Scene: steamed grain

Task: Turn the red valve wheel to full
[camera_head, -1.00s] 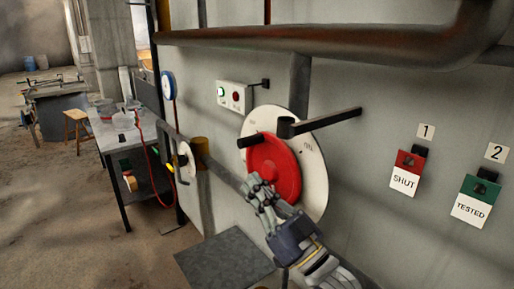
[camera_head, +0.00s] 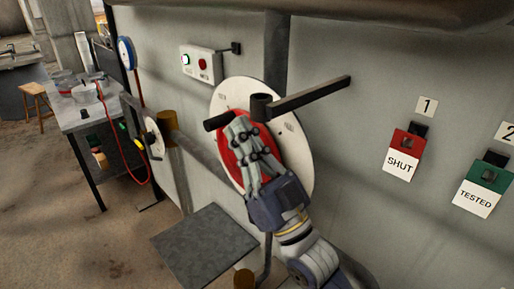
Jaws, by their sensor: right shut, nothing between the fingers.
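The red valve wheel (camera_head: 231,160) sits on the wall in front of a round white plate (camera_head: 299,165) with small markings too blurred to read. A dark stub handle (camera_head: 217,122) sticks out at the wheel's upper left. A dark lever bar (camera_head: 312,95) crosses the top of the plate, pointing right. My right gripper (camera_head: 243,133) is shut and empty, in front of the wheel, its fingertips just right of the stub handle and hiding the wheel's middle. I cannot tell whether it touches the wheel. My left gripper is not in view.
A box (camera_head: 201,64) with a lit green lamp and a red button is above left. A red SHUT tag (camera_head: 404,153) and a green TESTED tag (camera_head: 484,183) hang at right. A pipe runs overhead. A small table (camera_head: 85,116) stands left. A grey floor plate (camera_head: 204,246) lies below.

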